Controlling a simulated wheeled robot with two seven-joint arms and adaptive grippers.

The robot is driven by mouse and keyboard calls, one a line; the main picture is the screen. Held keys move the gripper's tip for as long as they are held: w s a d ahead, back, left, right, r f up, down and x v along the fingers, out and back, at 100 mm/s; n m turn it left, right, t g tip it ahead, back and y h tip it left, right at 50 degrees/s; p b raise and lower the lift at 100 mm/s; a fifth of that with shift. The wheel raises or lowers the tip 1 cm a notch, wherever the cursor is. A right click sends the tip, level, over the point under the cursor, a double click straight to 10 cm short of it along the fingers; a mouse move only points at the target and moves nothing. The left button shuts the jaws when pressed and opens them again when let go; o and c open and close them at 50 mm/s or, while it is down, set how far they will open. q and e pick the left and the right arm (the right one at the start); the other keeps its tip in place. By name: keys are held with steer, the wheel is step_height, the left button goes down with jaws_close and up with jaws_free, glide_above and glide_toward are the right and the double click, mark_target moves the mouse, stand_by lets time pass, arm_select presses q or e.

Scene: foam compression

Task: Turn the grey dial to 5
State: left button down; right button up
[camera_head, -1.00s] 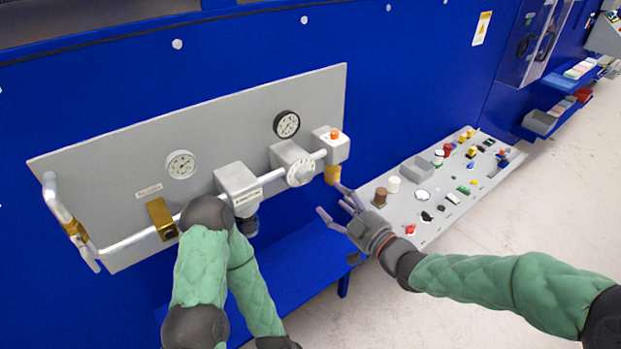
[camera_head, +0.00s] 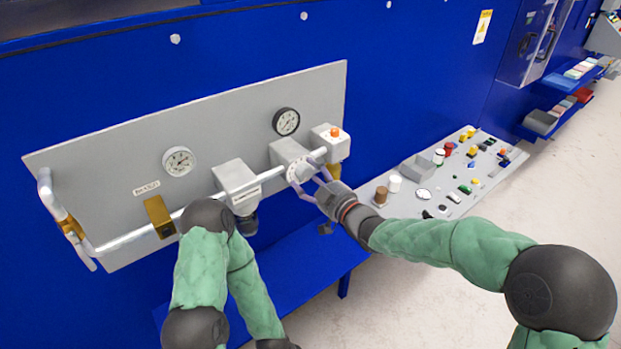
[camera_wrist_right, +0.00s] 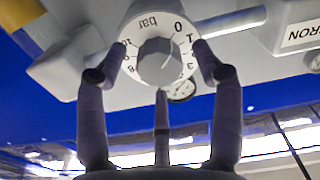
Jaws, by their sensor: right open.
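The grey dial (camera_wrist_right: 158,62) fills the top middle of the right wrist view, a grey knob on a white round scale marked "bar" with numbers from 0 to 10. In the head view the dial (camera_head: 300,170) sits on the pipe along the grey panel. My right gripper (camera_head: 312,181) is open, its fingers at the dial. In the right wrist view its fingers (camera_wrist_right: 160,65) stand on both sides of the scale, with a third below; whether they touch it I cannot tell.
The grey panel (camera_head: 110,180) carries a white gauge (camera_head: 179,161), a black gauge (camera_head: 286,121), a brass block (camera_head: 160,217) and a box with an orange button (camera_head: 335,132). A console (camera_head: 470,178) with many buttons stands at right. A blue ledge (camera_head: 300,265) lies below.

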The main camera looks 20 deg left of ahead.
steer(key=c, duration=1.1)
steer(key=shift+c, duration=0.2)
steer(key=shift+r+m, duration=0.1)
steer(key=shift+m, duration=0.2)
